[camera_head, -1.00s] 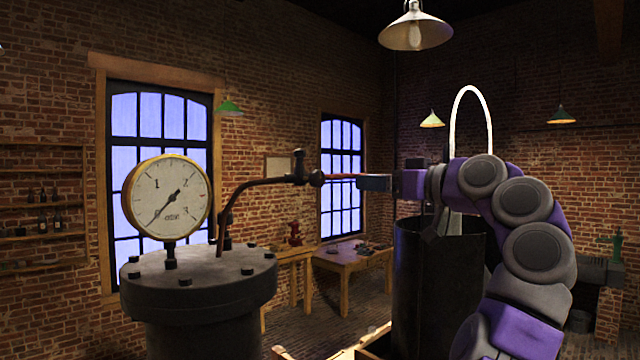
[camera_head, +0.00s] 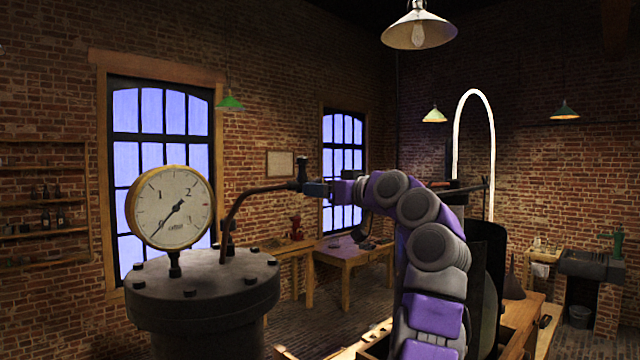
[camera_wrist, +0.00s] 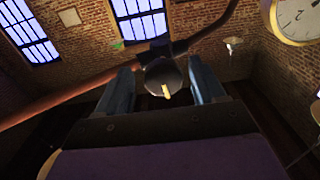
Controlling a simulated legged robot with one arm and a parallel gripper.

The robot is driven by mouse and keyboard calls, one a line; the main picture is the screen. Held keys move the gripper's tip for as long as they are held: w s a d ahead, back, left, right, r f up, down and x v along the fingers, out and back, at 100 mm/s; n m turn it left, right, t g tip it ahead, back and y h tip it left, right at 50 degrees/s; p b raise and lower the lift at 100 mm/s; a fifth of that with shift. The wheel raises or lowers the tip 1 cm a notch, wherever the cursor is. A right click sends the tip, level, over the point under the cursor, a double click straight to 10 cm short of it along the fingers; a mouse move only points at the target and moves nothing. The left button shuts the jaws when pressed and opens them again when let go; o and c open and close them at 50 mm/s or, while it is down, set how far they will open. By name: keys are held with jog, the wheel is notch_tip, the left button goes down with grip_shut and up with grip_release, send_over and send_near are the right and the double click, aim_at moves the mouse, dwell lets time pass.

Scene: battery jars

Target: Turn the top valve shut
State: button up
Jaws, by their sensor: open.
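The top valve (camera_head: 303,172) is a small dark fitting at the end of a curved dark pipe (camera_head: 240,205) that rises from the grey vessel. In the wrist view its round dark knob (camera_wrist: 162,76), with a small pale-yellow mark, faces me. My gripper (camera_head: 318,188) is at the valve, coming from the right. In the wrist view my gripper (camera_wrist: 163,88) is open, with one blue finger on each side of the knob. I cannot tell whether either finger touches it. In the head view the gripper partly hides the valve's right side.
A grey bolted vessel (camera_head: 205,285) carries a brass-rimmed pressure gauge (camera_head: 170,207) left of the pipe. In the wrist view a reddish-brown pipe (camera_wrist: 55,103) runs left from the valve. A wooden table (camera_head: 352,258) stands behind, and a dark cylinder (camera_head: 487,250) stands right of my arm.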

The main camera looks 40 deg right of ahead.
jog(key=shift+w, duration=0.9)
jog(key=shift+a, duration=0.15)
jog(key=c, duration=1)
jog(key=shift+s, duration=0.1)
jog(key=shift+r, duration=0.1)
jog(key=shift+m, duration=0.7)
jog(key=shift+c, duration=0.2)
jog(key=o, duration=1)
jog(key=shift+d, duration=0.2)
